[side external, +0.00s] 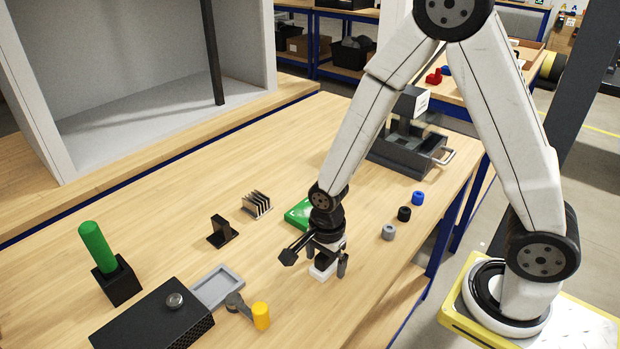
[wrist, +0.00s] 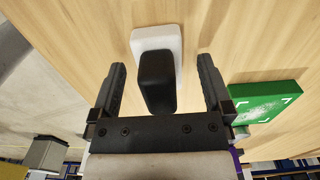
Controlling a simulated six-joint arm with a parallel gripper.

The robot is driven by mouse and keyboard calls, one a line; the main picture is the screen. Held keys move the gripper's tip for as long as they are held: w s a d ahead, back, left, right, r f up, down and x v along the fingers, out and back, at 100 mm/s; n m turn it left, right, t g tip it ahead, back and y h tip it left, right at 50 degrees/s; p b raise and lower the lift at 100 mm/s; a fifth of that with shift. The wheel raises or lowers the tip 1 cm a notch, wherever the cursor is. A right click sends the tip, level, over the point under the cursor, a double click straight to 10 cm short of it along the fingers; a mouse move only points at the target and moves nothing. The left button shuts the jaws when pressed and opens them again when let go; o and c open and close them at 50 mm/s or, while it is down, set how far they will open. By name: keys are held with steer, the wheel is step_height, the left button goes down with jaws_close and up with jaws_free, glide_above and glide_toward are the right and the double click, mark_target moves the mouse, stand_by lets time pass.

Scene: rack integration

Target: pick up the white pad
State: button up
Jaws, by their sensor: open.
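The white pad (side external: 321,273) lies on the wooden table under my gripper (side external: 327,264). In the wrist view the white pad (wrist: 143,38) is a rounded white plate with a black block (wrist: 157,80) standing on it like a handle. My gripper (wrist: 161,63) is open, with one finger on each side of the black block. A visible gap lies between the block and each finger. The block hides part of the pad, and in the side view my gripper hides most of the block.
A green board (side external: 299,214) lies close behind my gripper; it also shows at right in the wrist view (wrist: 266,103). Blue (side external: 418,198), black (side external: 404,213) and grey (side external: 388,232) cylinders stand to the right. A yellow cylinder (side external: 261,316) and black box (side external: 150,318) are at front left.

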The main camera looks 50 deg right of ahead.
stand_by(0.4)
jaws_close()
steer(key=shift+r, duration=0.15)
steer(key=shift+r, duration=4.9)
